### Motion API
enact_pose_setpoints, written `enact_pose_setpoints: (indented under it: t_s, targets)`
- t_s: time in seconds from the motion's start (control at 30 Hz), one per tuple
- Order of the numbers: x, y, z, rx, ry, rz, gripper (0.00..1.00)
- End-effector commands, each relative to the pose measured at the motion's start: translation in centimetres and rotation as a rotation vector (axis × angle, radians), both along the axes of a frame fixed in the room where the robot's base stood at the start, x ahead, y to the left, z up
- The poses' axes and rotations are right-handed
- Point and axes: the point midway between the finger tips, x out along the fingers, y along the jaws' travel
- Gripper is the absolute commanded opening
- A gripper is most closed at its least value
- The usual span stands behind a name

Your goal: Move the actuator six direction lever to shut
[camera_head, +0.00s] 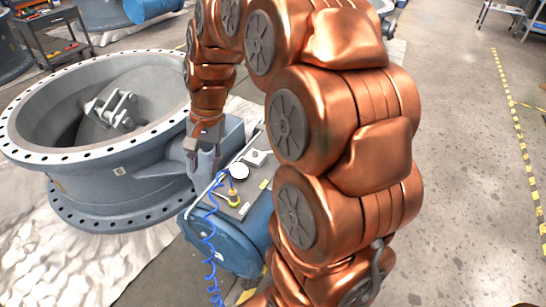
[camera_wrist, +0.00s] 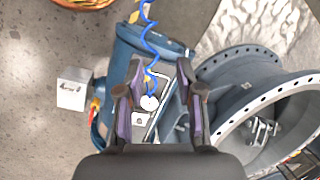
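The blue actuator (camera_head: 237,240) is attached to the side of a large grey flanged butterfly valve (camera_head: 120,177). Its top panel carries a white round dial (camera_head: 240,171), a yellow fitting (camera_head: 233,196) and a thin pale rail. My gripper (camera_head: 205,172) hangs above the panel's far left part. In the wrist view my gripper (camera_wrist: 159,72) is open, its two dark fingers spread. The blue actuator (camera_wrist: 143,45) and white dial (camera_wrist: 149,102) show between and beyond them, with nothing held. I cannot clearly make out the direction lever or its position; my fingers hide part of the panel.
My copper arm covers the centre and hides the actuator's right side. A white box (camera_wrist: 74,88) stands on the floor. Open concrete floor (camera_head: 455,150) lies at right.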

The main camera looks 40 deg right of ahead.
Motion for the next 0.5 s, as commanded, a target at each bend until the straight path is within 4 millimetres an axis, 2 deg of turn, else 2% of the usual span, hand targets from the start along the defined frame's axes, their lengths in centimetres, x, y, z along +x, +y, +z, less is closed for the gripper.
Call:
enact_pose_setpoints:
  t_s: [0.03,0.2,0.37,0.5]
  targets:
    - [1.6,-1.4,-1.6,0.014,-0.002,-0.066,0.36]
    - [6.2,-6.3,-4.4,0.063,-0.01,-0.299,0.36]
    - [9.7,-12.0,-7.7,0.107,-0.013,-0.523,0.36]
    - [11.9,-17.7,-10.9,0.144,-0.015,-0.724,0.36]
